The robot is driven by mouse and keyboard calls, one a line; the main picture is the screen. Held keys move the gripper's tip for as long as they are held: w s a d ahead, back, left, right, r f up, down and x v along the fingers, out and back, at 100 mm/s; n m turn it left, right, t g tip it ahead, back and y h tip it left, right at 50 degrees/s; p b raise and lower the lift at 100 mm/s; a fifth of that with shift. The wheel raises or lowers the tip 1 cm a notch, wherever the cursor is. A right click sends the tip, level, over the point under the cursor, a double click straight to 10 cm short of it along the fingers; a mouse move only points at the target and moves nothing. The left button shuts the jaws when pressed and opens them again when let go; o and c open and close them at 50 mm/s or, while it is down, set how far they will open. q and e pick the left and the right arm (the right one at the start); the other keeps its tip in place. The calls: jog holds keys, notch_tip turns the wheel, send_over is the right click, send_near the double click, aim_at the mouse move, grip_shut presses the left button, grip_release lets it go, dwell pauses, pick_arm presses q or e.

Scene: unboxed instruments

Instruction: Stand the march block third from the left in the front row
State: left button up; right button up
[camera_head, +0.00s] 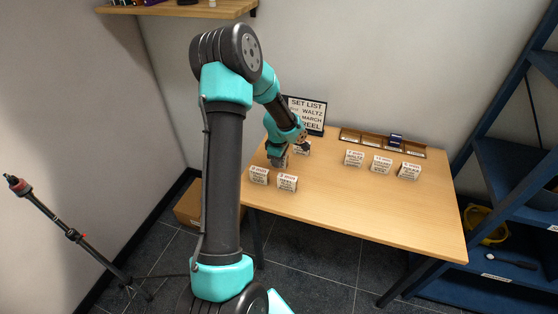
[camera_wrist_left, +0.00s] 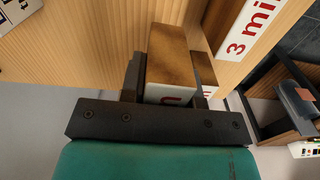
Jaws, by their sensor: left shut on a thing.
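My left gripper (camera_head: 279,158) is at the left part of the table, among the left group of blocks. In the left wrist view it is shut on a wooden block (camera_wrist_left: 168,52) with a white label, mostly hidden by the jaws, so its name cannot be read. Two labelled blocks, an "8 min" one (camera_head: 259,175) and a "3 min" one (camera_head: 287,183), stand in front of the gripper. Another block (camera_head: 302,148) stands behind it. Three more blocks stand in a row at right: left (camera_head: 353,158), middle (camera_head: 381,164), right (camera_head: 409,171). Their small print is unclear. My right gripper is out of view.
A sign (camera_head: 306,113) headed "SET LIST" lists waltz, march and reel at the back. A low compartmented tray (camera_head: 425,153) lies along the back edge with a dark blue item (camera_head: 395,139) in it. The wooden table (camera_head: 365,215) is clear in front and between the block groups.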

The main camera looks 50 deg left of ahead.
pick_arm(q)
jog(key=w+d, duration=0.2)
jog(key=d, duration=0.3)
jog(key=w+d+m, duration=0.1)
jog(key=w+d, duration=0.2)
jog(key=d, duration=0.2)
jog(key=w+d+m, duration=0.1)
jog(key=w+d, duration=0.1)
jog(key=d, duration=0.4)
jog(key=shift+w+f, duration=0.2)
jog(key=shift+f, duration=0.05)
jog(key=shift+m, duration=0.8)
jog(key=d, duration=0.4)
jog(key=w+d, duration=0.1)
jog(key=d, duration=0.4)
jog(key=w+d, duration=0.1)
jog(key=d, duration=0.4)
jog(key=shift+d+r, duration=0.1)
jog(key=shift+d, duration=0.15)
jog(key=shift+m, duration=0.9)
jog(key=d, duration=0.4)
jog(key=s+d, duration=0.1)
jog(key=d, duration=0.4)
jog(key=s+d, duration=0.1)
jog(key=d, duration=0.4)
jog(key=shift+d+r, duration=0.2)
jog(key=s+d+m, duration=0.1)
jog(key=s+d, duration=0.4)
jog(key=d, duration=0.7)
jog(key=shift+s+d+m, duration=0.4)
